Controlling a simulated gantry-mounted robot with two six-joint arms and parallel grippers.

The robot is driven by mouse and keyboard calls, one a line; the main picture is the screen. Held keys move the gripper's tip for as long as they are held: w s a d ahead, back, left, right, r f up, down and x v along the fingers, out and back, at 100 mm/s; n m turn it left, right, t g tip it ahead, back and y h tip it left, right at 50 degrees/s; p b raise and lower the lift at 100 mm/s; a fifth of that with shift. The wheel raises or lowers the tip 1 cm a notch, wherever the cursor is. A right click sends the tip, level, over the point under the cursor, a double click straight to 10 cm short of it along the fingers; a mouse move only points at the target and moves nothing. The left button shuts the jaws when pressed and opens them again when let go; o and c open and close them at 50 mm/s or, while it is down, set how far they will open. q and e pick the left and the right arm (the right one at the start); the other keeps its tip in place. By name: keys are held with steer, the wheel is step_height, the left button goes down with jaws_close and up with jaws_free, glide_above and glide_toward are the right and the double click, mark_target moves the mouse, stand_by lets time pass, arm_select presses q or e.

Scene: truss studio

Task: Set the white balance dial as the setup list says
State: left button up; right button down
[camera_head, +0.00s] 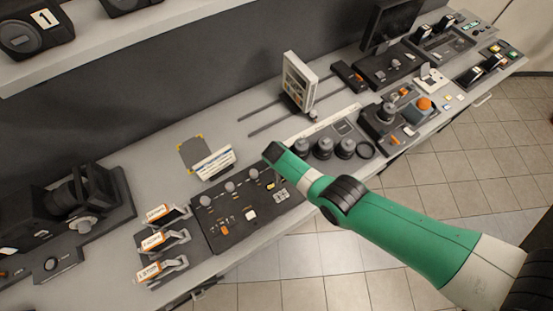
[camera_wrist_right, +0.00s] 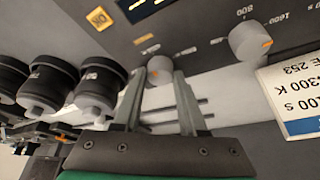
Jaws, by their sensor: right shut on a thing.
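The dark control panel (camera_head: 240,225) on the bench carries a row of grey dials. My right gripper (camera_wrist_right: 170,75) is at the panel's right end, shut on a grey dial (camera_wrist_right: 159,70) that sits between its fingertips. I cannot read that dial's label. A neighbouring grey dial (camera_wrist_right: 251,42) with an orange mark has 800 and 1600 printed around it. The setup card (camera_head: 212,164) stands behind the panel; the wrist view shows it upside down and cut off, with "300 K" readable. In the head view my right wrist hides the held dial. My left gripper is not in view.
Several black lens barrels (camera_wrist_right: 100,85) stand close beside my right gripper. Orange-labelled clips (camera_head: 160,240) are left of the panel, and a camera rig (camera_head: 75,200) is farther left. A white upright device (camera_head: 298,82) stands on rails behind. Other consoles (camera_head: 395,115) fill the right.

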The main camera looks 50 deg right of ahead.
steer(key=shift+f, duration=0.1)
stand_by(0.4)
steer(key=shift+c, duration=2.3)
jaws_free()
steer(key=p+v, duration=1.1)
steer(key=p, duration=0.3)
steer(key=shift+r, duration=0.35)
steer(key=shift+a, duration=0.1)
steer(key=shift+w, duration=0.1)
